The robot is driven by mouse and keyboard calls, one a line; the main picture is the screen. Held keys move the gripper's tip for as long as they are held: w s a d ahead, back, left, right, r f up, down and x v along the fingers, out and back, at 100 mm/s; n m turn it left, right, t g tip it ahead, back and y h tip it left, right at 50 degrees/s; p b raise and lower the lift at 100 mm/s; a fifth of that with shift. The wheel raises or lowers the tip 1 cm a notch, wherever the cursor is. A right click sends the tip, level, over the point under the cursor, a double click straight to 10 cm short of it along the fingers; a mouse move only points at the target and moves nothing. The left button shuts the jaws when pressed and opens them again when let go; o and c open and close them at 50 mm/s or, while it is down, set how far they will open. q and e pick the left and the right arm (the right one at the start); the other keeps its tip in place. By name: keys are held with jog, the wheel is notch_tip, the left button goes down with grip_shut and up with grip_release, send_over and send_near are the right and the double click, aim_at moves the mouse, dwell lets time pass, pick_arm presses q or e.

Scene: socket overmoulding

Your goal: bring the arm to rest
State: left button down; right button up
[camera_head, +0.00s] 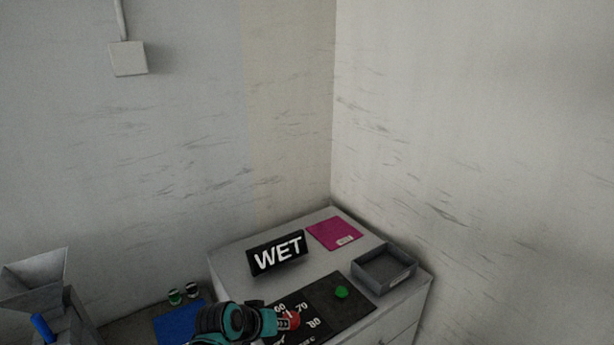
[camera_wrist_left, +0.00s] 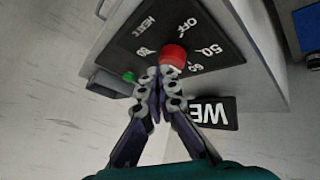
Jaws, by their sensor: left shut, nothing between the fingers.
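My left arm comes in from the bottom of the head view. Its gripper (camera_head: 278,321) is low over the black dial panel (camera_head: 325,322), right beside the red knob (camera_head: 292,318). In the left wrist view the two fingers of the left gripper (camera_wrist_left: 160,76) are closed together with nothing between them. Their tips are close to the red knob (camera_wrist_left: 174,54); I cannot tell whether they touch it. The dial panel (camera_wrist_left: 210,20) carries white marks such as OFF, 50 and HEAT. My right gripper is not in view.
A WET sign (camera_head: 278,254), a magenta sheet (camera_head: 335,234), a grey tray (camera_head: 384,270) and a green piece (camera_head: 341,292) are on the white cabinet (camera_head: 232,270). A blue mat (camera_head: 180,322) and a grey hopper (camera_head: 36,280) are at left. Walls close off the back and right.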

pick_arm(q)
jog(key=s+a+f+y+b, duration=0.2)
jog(key=s+a+f+b, duration=0.2)
jog(key=s, duration=0.4)
jog(key=s+a+f+y+b, duration=0.2)
jog(key=s+a+f+b, duration=0.2)
jog(key=s+a, duration=0.3)
jog(key=shift+s+a+f+b, duration=0.15)
jog(key=shift+s+a+b, duration=0.15)
jog(key=shift+s, duration=0.2)
